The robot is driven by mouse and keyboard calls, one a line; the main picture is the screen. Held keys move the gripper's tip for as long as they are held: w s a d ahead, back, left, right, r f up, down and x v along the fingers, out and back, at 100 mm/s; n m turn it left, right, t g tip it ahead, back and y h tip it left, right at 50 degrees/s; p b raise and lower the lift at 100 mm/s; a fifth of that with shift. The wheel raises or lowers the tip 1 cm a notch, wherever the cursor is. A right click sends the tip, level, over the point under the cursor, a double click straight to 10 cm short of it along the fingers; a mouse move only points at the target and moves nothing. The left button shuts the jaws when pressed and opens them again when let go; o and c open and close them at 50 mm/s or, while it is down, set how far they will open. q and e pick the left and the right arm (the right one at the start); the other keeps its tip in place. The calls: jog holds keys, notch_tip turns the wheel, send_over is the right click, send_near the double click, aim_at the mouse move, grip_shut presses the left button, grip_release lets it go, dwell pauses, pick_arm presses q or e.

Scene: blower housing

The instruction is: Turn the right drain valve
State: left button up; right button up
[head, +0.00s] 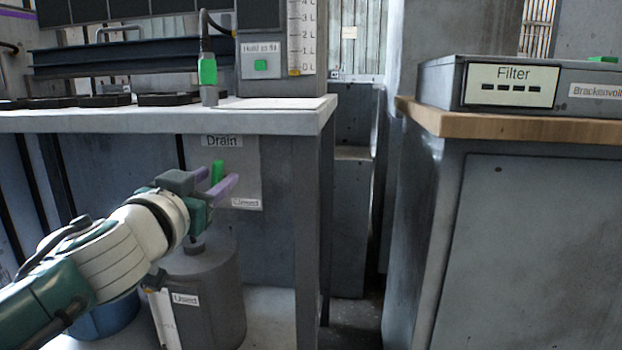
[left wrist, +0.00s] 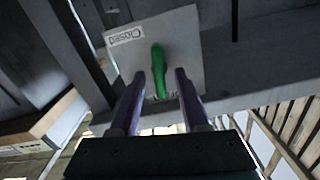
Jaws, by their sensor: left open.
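The drain valve has a green handle (head: 217,172) on a grey plate (head: 249,167) under the left bench. The plate reads "Drain" at the top and "Closed" at the lower right. In the head view the handle stands roughly upright. My left gripper (head: 218,178) is open, with its purple fingers at the handle. In the left wrist view the green handle (left wrist: 159,70) lies between the two open fingers (left wrist: 160,80), with a gap on each side. The "Closed" label (left wrist: 125,36) shows beside it. My right gripper is not in view.
A grey container (head: 215,290) labelled "Used" stands below the valve, partly behind my left arm. The bench top (head: 200,119) overhangs the plate, and a bench leg (head: 309,235) stands to its right. A wood-topped cabinet (head: 520,127) carries a filter box (head: 540,104) at the right.

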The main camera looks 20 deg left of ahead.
pick_arm(q)
grip_shut()
dwell(0.3)
dwell(0.3)
